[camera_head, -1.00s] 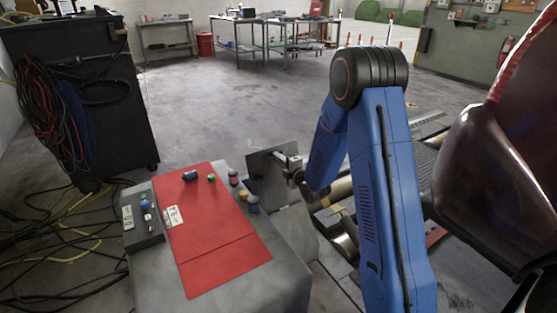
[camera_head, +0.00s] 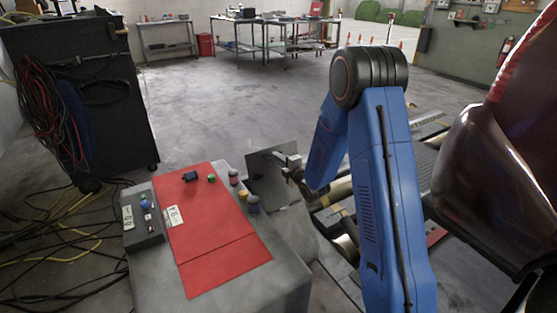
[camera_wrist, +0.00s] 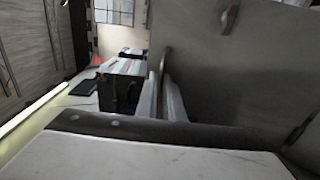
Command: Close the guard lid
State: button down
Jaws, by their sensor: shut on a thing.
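The guard lid (camera_head: 264,176) is a grey metal plate standing tilted up beside the right side of the grey cabinet with the red top. It also fills the right of the wrist view as a large grey panel (camera_wrist: 245,75). My gripper (camera_head: 292,160) is at the lid's upper right side, small and partly hidden by my blue arm. In the wrist view my gripper's two pale fingers (camera_wrist: 163,98) are close together on a narrow upright tab at the lid's left side. The exact contact is hard to see.
Rollers (camera_head: 340,190) lie behind my arm, with a dark red vehicle (camera_head: 500,180) at right. A black tool cart (camera_head: 85,100) and loose cables stand left. Open floor lies behind.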

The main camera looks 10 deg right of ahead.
aim_at(270, 153)
jog(key=w+g, duration=0.1)
jog(key=w, duration=0.1)
jog(key=w+a+f+g, duration=0.1)
jog(key=w, duration=0.1)
jog(key=w+a+h, duration=0.1)
jog(key=w, duration=0.2)
jog(key=shift+a+f+g, duration=0.1)
jog(key=shift+f+g, duration=0.1)
jog(key=shift+g, duration=0.2)
jog(key=w+a+f+g, duration=0.1)
jog(key=w+a+f, duration=0.2)
jog(key=w+f, duration=0.6)
jog(key=w+a+f+g, duration=0.1)
jog(key=w+a+f, duration=0.2)
jog(key=w+f, duration=0.6)
jog(key=shift+f+g+h, duration=0.4)
jog(key=shift+f, duration=1.3)
jog(key=c, duration=1.9)
grip_release()
jog(key=shift+a, duration=0.1)
jog(key=shift+c, duration=0.2)
jog(key=shift+o, duration=0.2)
jog(key=shift+f, duration=0.2)
